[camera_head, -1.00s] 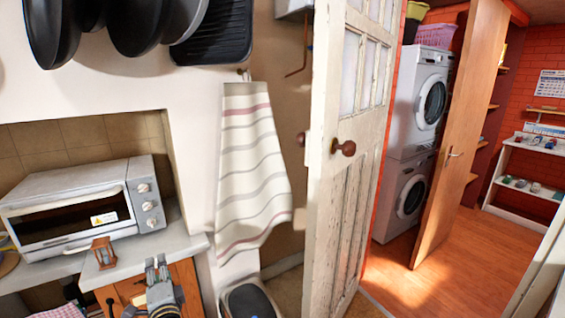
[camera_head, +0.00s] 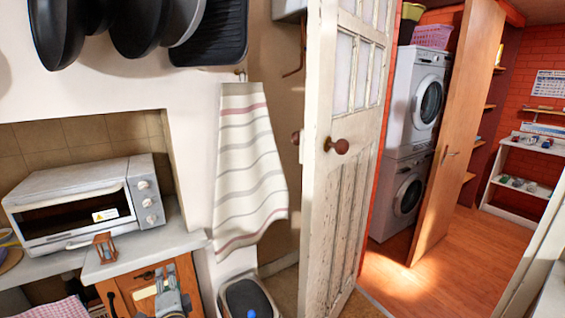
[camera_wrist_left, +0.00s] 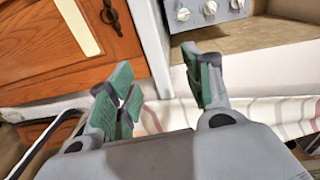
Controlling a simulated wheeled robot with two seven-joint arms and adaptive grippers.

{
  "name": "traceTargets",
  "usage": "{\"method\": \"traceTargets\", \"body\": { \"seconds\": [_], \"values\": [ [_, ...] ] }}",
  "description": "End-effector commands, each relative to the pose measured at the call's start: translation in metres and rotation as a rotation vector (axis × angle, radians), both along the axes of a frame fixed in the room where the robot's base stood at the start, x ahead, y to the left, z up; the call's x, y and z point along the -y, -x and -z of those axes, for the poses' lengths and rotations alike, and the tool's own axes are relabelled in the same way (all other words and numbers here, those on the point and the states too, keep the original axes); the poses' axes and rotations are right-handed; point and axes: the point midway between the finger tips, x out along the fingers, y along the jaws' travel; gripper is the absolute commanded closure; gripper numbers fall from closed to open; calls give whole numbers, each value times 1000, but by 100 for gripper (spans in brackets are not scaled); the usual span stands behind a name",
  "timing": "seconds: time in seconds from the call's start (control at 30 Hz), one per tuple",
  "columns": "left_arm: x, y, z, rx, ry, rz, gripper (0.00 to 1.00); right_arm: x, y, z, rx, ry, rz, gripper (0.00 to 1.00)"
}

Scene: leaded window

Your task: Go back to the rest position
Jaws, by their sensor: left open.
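My left gripper (camera_head: 170,291) shows low in the head view, in front of the wooden cabinet door below the counter. In the left wrist view its green-padded fingers (camera_wrist_left: 165,90) stand apart with nothing between them. The wooden cabinet (camera_wrist_left: 70,40) with a dark metal pull fills the upper left of that view, and the toaster oven's knobs show at its top. My right gripper is not in view.
A white toaster oven (camera_head: 80,205) and a small wooden lantern (camera_head: 105,247) stand on the counter. A striped towel (camera_head: 248,170) hangs beside them. A bin (camera_head: 248,297) stands below. The panelled door (camera_head: 345,190) is open, with stacked washers (camera_head: 413,140) beyond.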

Motion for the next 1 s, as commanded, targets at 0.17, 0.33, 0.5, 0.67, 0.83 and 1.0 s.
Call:
{"method": "traceTargets", "body": {
  "seconds": [0.17, 0.33, 0.5, 0.67, 0.83, 1.0],
  "values": [
    [7, -5, 37, -47, 45, 28, 50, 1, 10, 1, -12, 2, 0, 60],
    [17, -7, 90, -113, 113, 60, 50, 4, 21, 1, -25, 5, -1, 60],
    [29, -2, 164, -205, 213, 94, 50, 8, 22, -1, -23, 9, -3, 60],
    [39, 13, 233, -292, 315, 108, 50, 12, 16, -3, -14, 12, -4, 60],
    [46, 38, 304, -382, 427, 104, 50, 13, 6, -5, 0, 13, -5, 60],
    [52, 72, 369, -467, 539, 80, 50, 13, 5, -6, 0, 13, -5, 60]
  ]
}}
